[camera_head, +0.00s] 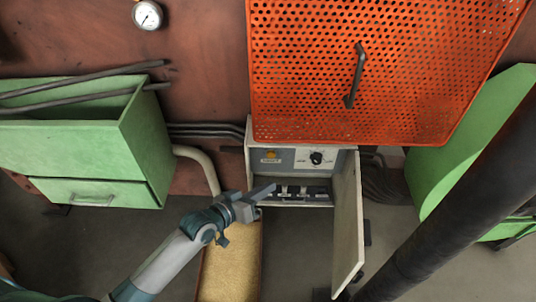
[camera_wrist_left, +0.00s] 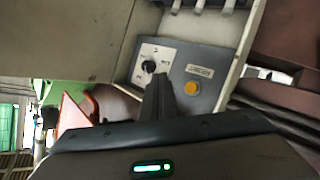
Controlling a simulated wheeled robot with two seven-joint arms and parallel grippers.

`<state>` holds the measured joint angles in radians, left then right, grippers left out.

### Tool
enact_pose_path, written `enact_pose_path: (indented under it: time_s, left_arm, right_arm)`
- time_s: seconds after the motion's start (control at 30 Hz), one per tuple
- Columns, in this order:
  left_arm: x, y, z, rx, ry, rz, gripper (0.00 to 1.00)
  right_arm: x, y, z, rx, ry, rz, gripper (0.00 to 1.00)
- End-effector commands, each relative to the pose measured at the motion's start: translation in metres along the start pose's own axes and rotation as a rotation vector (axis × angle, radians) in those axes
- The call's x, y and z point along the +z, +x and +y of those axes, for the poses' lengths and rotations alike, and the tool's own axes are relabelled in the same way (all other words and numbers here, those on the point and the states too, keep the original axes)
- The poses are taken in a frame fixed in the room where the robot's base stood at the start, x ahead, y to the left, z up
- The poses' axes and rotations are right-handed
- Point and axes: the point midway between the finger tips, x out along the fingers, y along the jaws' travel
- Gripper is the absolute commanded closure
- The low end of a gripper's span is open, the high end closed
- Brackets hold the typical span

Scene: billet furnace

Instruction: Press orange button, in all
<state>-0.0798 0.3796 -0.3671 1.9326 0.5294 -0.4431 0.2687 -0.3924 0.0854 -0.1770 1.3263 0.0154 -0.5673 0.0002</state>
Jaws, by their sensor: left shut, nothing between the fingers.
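The orange button (camera_head: 270,155) sits on the upper left of the grey panel inside an open control box (camera_head: 259,182). In the left wrist view the button (camera_wrist_left: 192,88) is round and yellow-orange, beside a small label. My left gripper (camera_head: 272,188) is shut and empty, in front of the box, below the button in the head view. In the left wrist view its fingertips (camera_wrist_left: 158,80) overlap the panel between the button and a black rotary knob (camera_wrist_left: 149,66). The tips look apart from the button, but the exact gap cannot be told. My right gripper is not in view.
The box door (camera_head: 347,225) stands open on the right. An orange perforated cover (camera_head: 400,60) with a handle hangs above the box. A green cabinet (camera_head: 90,150) stands left, and a thick dark pipe (camera_head: 460,200) crosses the right. Black switches (camera_head: 300,193) sit below the panel.

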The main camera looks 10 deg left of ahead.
Motion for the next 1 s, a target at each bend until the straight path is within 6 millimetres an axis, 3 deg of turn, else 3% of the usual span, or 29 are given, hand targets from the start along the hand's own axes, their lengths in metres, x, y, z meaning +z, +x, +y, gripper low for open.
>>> enact_pose_path:
  time_s: [0.43,0.67,1.0]
  left_arm:
    - [-0.004,0.008,-0.007,-0.001,0.002,0.002,1.0]
    - [-0.014,0.023,-0.018,-0.001,0.002,0.003,1.0]
    - [-0.029,0.043,-0.033,-0.002,0.001,0.002,1.0]
  right_arm:
    - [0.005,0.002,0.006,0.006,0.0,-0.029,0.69]
    - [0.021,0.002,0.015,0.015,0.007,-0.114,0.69]
    - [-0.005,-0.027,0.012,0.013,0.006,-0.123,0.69]
